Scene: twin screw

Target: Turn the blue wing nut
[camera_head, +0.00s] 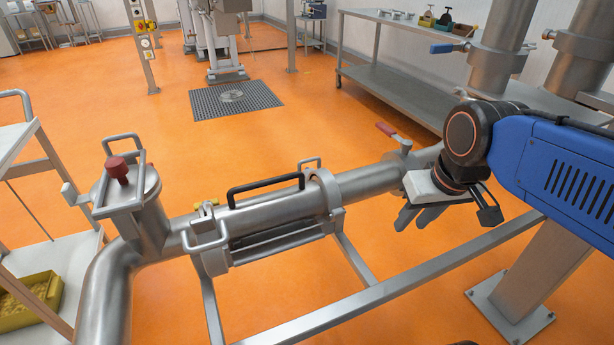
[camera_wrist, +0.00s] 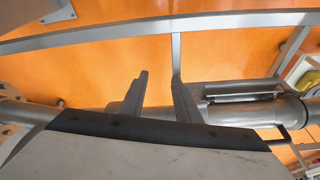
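I cannot make out a blue wing nut in either view. A red knob (camera_head: 117,169) tops the upright left pipe. My gripper (camera_head: 420,217) is at the right end of the pipe, fingers pointing down. In the wrist view my gripper (camera_wrist: 160,95) shows two separated fingers with nothing between them. The pipe (camera_wrist: 240,114) also shows there, to the right of the fingers.
A red lever (camera_head: 386,130) stands on the pipe close to my gripper. A steel frame rail (camera_head: 400,286) runs below. A shelf cart with a yellow bin (camera_head: 30,300) stands at left, and a steel bench (camera_head: 400,85) behind. Orange floor is free between.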

